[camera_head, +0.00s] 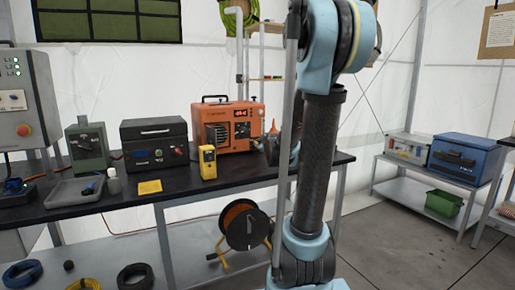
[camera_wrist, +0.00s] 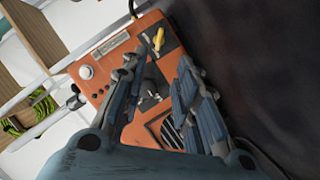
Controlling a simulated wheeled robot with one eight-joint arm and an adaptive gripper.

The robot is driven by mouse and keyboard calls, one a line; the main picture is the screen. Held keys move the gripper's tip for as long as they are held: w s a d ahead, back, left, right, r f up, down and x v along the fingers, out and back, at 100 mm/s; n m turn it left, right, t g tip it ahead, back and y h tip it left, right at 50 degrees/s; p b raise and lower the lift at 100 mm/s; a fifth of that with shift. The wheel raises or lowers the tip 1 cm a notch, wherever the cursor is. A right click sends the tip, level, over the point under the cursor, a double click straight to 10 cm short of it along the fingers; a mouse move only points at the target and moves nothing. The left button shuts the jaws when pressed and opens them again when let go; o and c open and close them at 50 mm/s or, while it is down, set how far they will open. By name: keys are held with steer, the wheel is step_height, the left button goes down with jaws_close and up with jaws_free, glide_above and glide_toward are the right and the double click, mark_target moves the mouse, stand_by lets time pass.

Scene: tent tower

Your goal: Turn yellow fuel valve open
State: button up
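The yellow fuel valve (camera_wrist: 158,40) shows in the wrist view as a small yellow lever on a dark patch of the orange machine's panel (camera_wrist: 120,62). My gripper (camera_wrist: 157,72) is open, with its two dark fingers spread apart over the panel. The valve lies just beyond the fingertips, between their lines, and I see no contact. Nothing is held. In the head view the orange machine (camera_head: 232,112) stands on the black bench, and I cannot make out the valve. My arm hides the area right of the machine.
The black bench (camera_head: 120,205) carries a yellow meter (camera_head: 207,162), a black case (camera_head: 154,143) and a green-grey box (camera_head: 88,146). An orange cable reel (camera_head: 245,227) stands below. A blue case (camera_head: 460,158) sits on the right table. The floor at right is clear.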

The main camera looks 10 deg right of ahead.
steer(key=x, duration=1.6)
steer(key=shift+w, duration=0.15)
jaws_close()
